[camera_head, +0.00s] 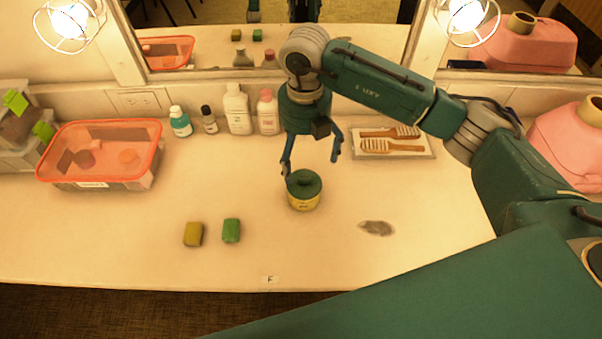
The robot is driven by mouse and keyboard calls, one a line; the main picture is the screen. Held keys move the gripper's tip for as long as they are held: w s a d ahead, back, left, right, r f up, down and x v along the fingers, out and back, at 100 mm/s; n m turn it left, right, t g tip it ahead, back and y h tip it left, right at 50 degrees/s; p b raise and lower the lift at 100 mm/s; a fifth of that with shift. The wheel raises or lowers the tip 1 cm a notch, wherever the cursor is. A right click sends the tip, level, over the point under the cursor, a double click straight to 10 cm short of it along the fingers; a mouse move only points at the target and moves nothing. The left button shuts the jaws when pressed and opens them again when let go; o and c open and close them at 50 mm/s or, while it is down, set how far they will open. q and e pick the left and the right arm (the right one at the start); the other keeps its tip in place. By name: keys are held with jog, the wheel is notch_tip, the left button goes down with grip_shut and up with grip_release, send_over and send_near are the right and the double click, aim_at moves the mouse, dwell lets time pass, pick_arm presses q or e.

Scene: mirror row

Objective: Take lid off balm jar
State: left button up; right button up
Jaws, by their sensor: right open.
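The balm jar (304,203) is a squat yellow tub standing upright on the white counter, near the middle of the head view. Its dark green lid (304,182) sits on top of it. My right gripper (311,165) hangs from above with its fingers spread, just above and behind the lid. The left finger is close to the lid's left edge; I cannot tell whether it touches. The right finger stands clear, up and to the right. Nothing is between the fingers. My left gripper is not in view.
Yellow (193,234) and green (231,230) blocks lie front left of the jar. Several bottles (238,110) line the mirror's foot. A tray with brushes (392,154) is at back right, an orange-rimmed bin (154,158) at left. A grey smudge (376,228) lies right of the jar.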

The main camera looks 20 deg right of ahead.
aim_at(304, 179)
jog(key=f, duration=0.1)
jog(key=s+f, duration=0.1)
jog(key=shift+f+p, duration=0.3)
jog(key=shift+f, duration=0.35)
jog(key=f+p, duration=0.1)
jog(key=f, duration=0.1)
jog(key=f+p, duration=0.1)
jog(key=f, duration=0.1)
jog(key=shift+w+f, duration=0.2)
jog(key=shift+f, duration=0.4)
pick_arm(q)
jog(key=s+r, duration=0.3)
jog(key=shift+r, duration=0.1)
pick_arm(e)
jog(key=c, duration=0.9)
